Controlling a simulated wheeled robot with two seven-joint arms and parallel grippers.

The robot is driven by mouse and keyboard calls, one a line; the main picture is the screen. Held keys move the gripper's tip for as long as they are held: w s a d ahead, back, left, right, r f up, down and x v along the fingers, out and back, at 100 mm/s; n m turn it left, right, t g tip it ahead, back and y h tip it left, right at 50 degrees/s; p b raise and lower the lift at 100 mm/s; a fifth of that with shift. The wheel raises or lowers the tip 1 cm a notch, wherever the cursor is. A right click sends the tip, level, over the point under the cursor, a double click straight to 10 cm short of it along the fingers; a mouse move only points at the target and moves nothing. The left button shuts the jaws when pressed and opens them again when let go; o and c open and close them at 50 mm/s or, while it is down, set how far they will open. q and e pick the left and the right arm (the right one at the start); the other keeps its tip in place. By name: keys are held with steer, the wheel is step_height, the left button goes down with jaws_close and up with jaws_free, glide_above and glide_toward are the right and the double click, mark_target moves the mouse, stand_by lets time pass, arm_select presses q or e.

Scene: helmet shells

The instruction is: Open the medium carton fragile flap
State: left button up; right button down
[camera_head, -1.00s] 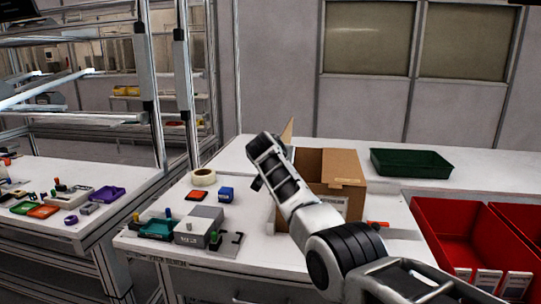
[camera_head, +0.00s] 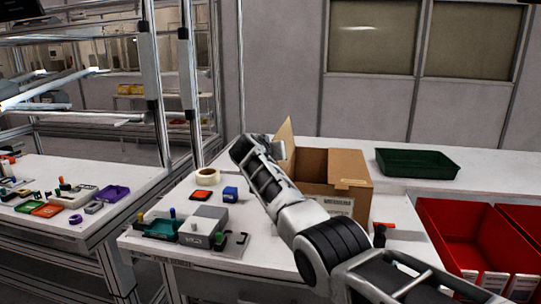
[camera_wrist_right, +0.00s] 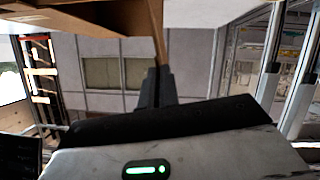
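The brown carton (camera_head: 347,180) stands on the white table in the head view, with its top open and a label on its front. A left flap (camera_head: 285,132) stands up, leaning slightly outward. My right arm crosses in front of the carton. Its gripper (camera_head: 279,150) is at the carton's left side, close to that flap. In the right wrist view the two dark fingers (camera_wrist_right: 157,87) are close together, just below the edge of a brown cardboard panel (camera_wrist_right: 156,25). Whether they touch it is unclear. My left gripper is out of view.
A green tray (camera_head: 417,163) lies behind the carton to the right. Red bins (camera_head: 462,235) stand at the right. A tape roll (camera_head: 207,175), a blue box (camera_head: 230,194) and a grey block (camera_head: 203,224) lie left of my arm. Metal racks (camera_head: 155,80) rise at the left.

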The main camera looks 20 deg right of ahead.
steer(key=c, duration=1.6)
jaws_free()
steer(key=shift+f, duration=0.1)
steer(key=shift+c, duration=0.2)
steer(key=b+v, duration=0.2)
steer(key=v, duration=1.4)
